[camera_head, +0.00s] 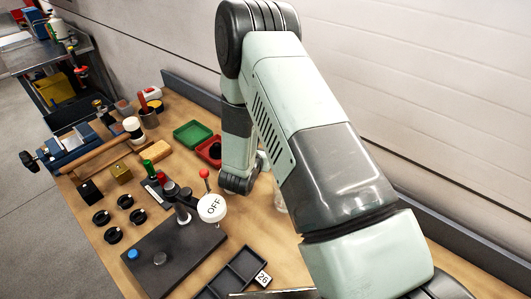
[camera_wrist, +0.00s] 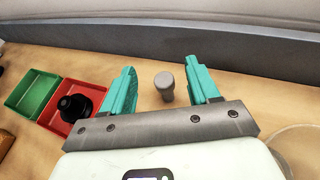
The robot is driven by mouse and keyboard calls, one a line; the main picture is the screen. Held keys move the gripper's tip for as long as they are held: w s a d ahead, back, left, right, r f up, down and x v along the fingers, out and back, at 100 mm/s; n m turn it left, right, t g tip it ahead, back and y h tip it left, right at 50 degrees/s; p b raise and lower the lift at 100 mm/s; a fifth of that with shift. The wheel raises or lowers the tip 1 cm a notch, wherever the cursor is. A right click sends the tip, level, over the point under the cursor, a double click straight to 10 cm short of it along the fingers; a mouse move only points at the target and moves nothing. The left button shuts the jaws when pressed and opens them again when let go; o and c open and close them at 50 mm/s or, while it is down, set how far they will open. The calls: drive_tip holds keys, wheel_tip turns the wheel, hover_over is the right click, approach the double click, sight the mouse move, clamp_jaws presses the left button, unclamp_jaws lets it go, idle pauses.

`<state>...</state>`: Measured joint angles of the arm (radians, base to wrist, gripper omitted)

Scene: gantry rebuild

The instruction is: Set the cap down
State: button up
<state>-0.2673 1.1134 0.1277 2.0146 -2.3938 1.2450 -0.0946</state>
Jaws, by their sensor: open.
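In the wrist view my gripper (camera_wrist: 161,68) is open, its two teal fingers spread apart. A small grey round-topped piece (camera_wrist: 164,82) shows between the fingers on the wooden bench, with space on either side of it. It may be the cap, but I cannot tell for sure. I cannot tell its exact distance from the fingertips. My gripper is hidden in the head view behind my arm.
A red tray (camera_wrist: 62,124) holding a black knob-like piece (camera_wrist: 75,106) lies left of my gripper, beside a green tray (camera_wrist: 34,90). A clear round rim (camera_wrist: 298,130) is at lower right. A grey wall strip (camera_wrist: 240,50) runs behind. The dark plate (camera_head: 150,275) carries an OFF disc (camera_head: 212,208).

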drive_tip(key=s+d+r+m+g+h, duration=0.1)
drive_tip(key=d+r+m+h, duration=0.2)
drive_tip(key=r, duration=0.5)
drive_tip(key=s+d+r+m+g+h, duration=0.1)
drive_tip(key=d+r+m, duration=0.2)
drive_tip(key=d+r, duration=0.35)
drive_tip(key=s+d+r+m+g+h, duration=0.2)
drive_tip(key=s+d+r+m+g, duration=0.3)
drive_tip(key=s+r+m, duration=0.55)
drive_tip(key=s+r+m+g+y, duration=0.35)
drive_tip(key=s+r+m, duration=0.4)
drive_tip(key=s, duration=0.45)
drive_tip(key=s+a+r+m+t+y, duration=0.3)
drive_tip(key=s+a+r+m+y, duration=0.1)
drive_tip(key=s+a+m+y, duration=0.3)
drive_tip(key=shift+s+a, duration=0.4)
drive_tip(key=shift+s, duration=0.55)
drive_tip(key=shift+t+y, duration=0.25)
